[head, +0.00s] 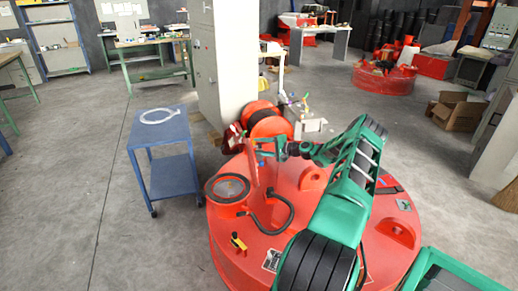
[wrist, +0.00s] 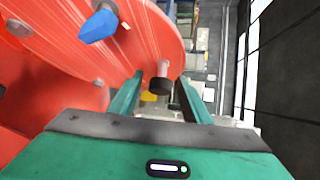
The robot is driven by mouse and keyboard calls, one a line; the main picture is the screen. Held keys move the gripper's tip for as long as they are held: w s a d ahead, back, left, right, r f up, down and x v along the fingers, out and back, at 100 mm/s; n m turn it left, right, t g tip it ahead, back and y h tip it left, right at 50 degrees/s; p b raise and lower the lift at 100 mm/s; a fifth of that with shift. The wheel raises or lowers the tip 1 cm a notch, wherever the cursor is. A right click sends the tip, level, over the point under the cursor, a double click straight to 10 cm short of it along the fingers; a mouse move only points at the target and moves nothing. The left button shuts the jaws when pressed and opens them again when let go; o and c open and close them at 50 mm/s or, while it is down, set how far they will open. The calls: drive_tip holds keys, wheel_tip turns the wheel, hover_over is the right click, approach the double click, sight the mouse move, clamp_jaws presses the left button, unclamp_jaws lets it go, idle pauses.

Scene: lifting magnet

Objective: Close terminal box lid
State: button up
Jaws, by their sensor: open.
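The red round lifting magnet (head: 290,225) lies on the floor. The terminal box (head: 216,205) on its near left has a round, grey-looking opening. A red upright piece, apparently the raised lid (head: 251,160), stands beside it, with a blue part (head: 262,164) near it. In the wrist view a large red surface, likely the lid (wrist: 150,35), fills the left, with a blue knob (wrist: 98,27). A dark-capped peg (wrist: 160,84) at its edge shows between my fingers. My gripper (head: 277,150) is open beside the lid; it also shows in the wrist view (wrist: 155,90). Contact cannot be told.
A black cable (head: 283,215) loops over the magnet beside the box. A yellow-and-black part (head: 238,242) sits in front. A blue cart (head: 165,140) stands at left, and a grey cabinet (head: 220,65) and orange drum (head: 268,122) stand behind.

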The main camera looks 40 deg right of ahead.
drive_tip(key=shift+w, duration=0.15)
drive_tip(key=shift+c, duration=0.6)
drive_tip(key=c, duration=0.9)
drive_tip(key=shift+d, duration=0.2)
drive_tip(key=shift+c, duration=0.2)
drive_tip(key=shift+a, duration=0.2)
